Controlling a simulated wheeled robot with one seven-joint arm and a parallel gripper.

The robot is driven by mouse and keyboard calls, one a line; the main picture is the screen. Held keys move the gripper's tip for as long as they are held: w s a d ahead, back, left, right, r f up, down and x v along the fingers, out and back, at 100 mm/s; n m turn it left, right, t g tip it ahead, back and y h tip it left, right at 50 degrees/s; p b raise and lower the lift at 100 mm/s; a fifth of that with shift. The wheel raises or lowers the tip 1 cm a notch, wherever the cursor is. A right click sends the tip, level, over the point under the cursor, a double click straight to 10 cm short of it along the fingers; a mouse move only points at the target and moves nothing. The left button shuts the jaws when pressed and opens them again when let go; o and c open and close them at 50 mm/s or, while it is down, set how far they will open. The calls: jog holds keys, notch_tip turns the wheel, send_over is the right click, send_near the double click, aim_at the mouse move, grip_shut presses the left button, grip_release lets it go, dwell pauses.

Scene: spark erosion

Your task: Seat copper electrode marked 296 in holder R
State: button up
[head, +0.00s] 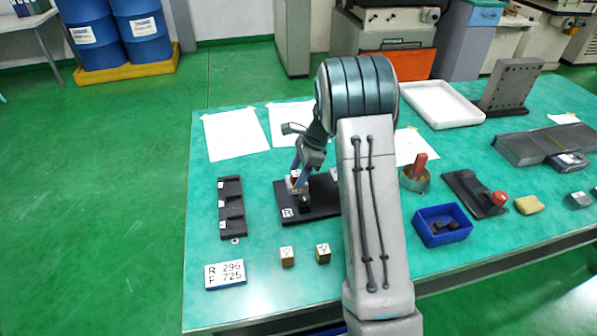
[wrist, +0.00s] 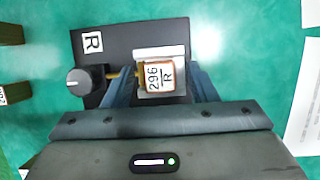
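The copper electrode marked 296 (wrist: 158,76), whose label also shows an R, sits at the pale block of holder R (wrist: 146,52) in the wrist view. The holder's black base with its R label also shows in the head view (head: 289,212). A brass screw with a dark knob (wrist: 86,80) points at the electrode from the left. My gripper (wrist: 162,74) has its blue fingers on either side of the electrode, with gaps showing, so it looks open. In the head view my gripper (head: 299,182) is down at the holder. How deep the electrode sits is hidden.
A card (head: 225,274) reads R 296, F 725. Two copper-coloured blocks (head: 287,256) (head: 323,252) stand in front of the holder. A black slotted rack (head: 231,208) lies left. A blue bin (head: 442,225) and a red-handled tool (head: 415,175) stand right. My arm hides part of the table.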

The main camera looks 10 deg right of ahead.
jog(key=v, duration=1.3)
jog(key=shift+d+r, duration=0.2)
jog(key=shift+r, duration=0.1)
jog(key=s+a+r+n+t+h, duration=0.1)
jog(key=s+a+n, duration=0.1)
jog(key=s+n, duration=0.4)
jog(key=s+a+n+t+h, duration=0.1)
jog(key=s+n, duration=0.5)
jog(key=s, duration=0.8)
jog(key=s+a+r+n+h, duration=0.1)
jog(key=s+n, duration=0.4)
jog(key=s, duration=0.5)
jog(key=shift+s+a+r+n+t+h, duration=0.35)
jog(key=shift+a+h, duration=0.35)
jog(key=shift+a, duration=0.3)
